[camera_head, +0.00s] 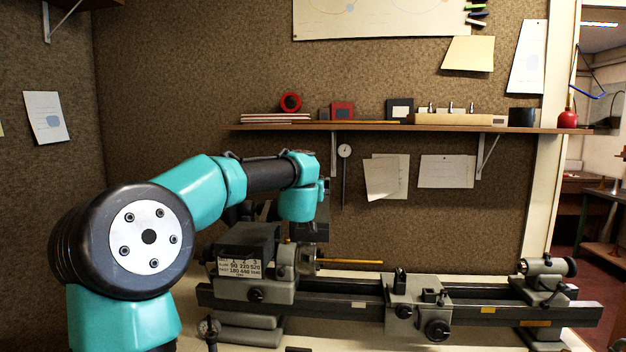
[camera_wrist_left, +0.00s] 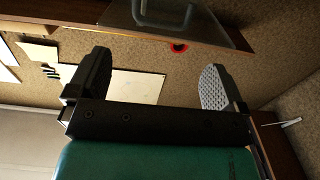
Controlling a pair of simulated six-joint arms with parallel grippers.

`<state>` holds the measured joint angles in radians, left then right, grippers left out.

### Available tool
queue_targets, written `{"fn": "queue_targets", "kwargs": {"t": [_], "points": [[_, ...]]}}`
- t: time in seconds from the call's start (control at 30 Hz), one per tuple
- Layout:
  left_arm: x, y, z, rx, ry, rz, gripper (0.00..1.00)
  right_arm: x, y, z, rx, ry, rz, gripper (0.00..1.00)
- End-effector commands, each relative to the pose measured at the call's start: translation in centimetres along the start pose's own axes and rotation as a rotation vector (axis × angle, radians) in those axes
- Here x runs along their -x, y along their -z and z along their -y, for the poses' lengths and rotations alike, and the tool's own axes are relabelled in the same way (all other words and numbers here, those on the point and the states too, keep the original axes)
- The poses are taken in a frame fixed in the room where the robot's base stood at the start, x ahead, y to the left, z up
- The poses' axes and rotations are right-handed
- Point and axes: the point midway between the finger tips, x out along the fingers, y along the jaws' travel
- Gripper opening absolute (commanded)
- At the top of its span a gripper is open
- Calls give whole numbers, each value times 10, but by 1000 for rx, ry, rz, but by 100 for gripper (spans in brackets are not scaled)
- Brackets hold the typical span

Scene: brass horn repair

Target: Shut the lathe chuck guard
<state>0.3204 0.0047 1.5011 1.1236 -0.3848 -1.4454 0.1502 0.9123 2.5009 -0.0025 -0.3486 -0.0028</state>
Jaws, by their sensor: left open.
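The lathe (camera_head: 400,300) stands on the bench, with its headstock (camera_head: 250,268) at left and the round metal chuck (camera_head: 306,259) at the headstock's right side. A dark panel (camera_head: 312,222) stands upright above the chuck; it looks like the raised chuck guard, partly hidden by my left wrist. In the left wrist view, a see-through plate (camera_wrist_left: 190,20), probably the same guard, is at the top edge, beyond the fingers. My left gripper (camera_wrist_left: 156,65) is open, its two grey pads wide apart with nothing between them. In the head view its fingers are hidden. My right gripper is not in view.
A thin yellowish rod (camera_head: 350,262) sticks out right of the chuck. The carriage (camera_head: 418,305) and tailstock (camera_head: 546,285) stand farther right on the bed. A wall shelf (camera_head: 400,127) with small items runs above. The space above the bed's right half is clear.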

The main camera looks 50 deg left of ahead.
Motion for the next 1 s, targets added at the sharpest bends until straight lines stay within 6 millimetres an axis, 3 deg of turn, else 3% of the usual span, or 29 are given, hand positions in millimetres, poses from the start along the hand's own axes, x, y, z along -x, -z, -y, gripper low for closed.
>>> {"fn": "queue_targets", "kwargs": {"t": [0.3, 0.6, 1.0], "points": [[-51, -1, 0, 0, 1, 0, 98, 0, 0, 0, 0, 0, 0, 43], [-89, -1, 0, -1, 1, 1, 98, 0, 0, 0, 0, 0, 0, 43], [-99, 0, 0, -1, 0, 0, 98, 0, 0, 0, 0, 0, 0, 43]]}}
